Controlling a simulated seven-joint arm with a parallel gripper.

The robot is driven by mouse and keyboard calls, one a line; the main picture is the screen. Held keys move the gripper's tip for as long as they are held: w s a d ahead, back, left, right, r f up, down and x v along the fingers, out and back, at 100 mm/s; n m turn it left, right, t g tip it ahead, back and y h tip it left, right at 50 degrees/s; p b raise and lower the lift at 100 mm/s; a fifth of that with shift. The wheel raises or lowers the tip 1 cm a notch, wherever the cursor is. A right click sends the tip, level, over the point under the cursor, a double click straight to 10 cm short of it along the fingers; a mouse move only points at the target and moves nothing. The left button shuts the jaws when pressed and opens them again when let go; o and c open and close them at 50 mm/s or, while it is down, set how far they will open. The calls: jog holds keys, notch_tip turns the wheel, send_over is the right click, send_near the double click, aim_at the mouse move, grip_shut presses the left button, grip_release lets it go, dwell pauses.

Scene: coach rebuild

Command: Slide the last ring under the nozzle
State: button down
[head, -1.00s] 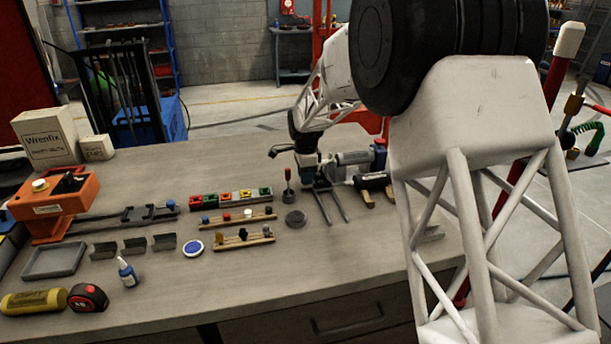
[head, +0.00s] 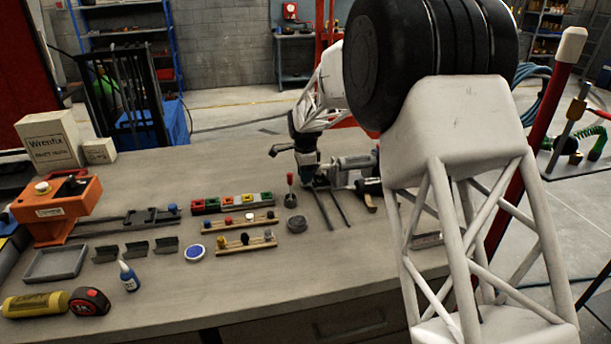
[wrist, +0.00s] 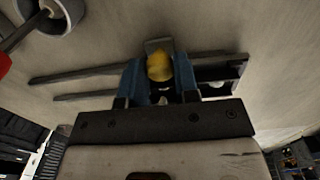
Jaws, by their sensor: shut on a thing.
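My gripper (wrist: 158,82) has blue fingers and is shut on a small yellow rounded piece (wrist: 159,66); I cannot tell whether it is a ring. A small grey block (wrist: 158,45) shows just beyond it. They are over two parallel dark rails (wrist: 85,75), which also show in the head view (head: 325,212). In the head view my gripper (head: 307,178) is low at the rails' far end, and its held piece cannot be made out. A dark part with a white knob (wrist: 215,86) is at the rails, right of my fingers. I cannot identify a nozzle.
A red-handled upright tool (head: 290,181) and a grey round puck (head: 296,224) stand left of the rails. Racks of small coloured parts (head: 245,243) lie further left, before the orange machine (head: 55,207). The front of the bench (head: 240,300) is mostly clear.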

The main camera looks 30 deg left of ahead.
jog(key=c, duration=0.8)
grip_release()
jog(key=shift+c, duration=0.2)
jog(key=shift+r, duration=0.1)
jog(key=shift+r, duration=3.85)
jog(key=shift+d, duration=0.1)
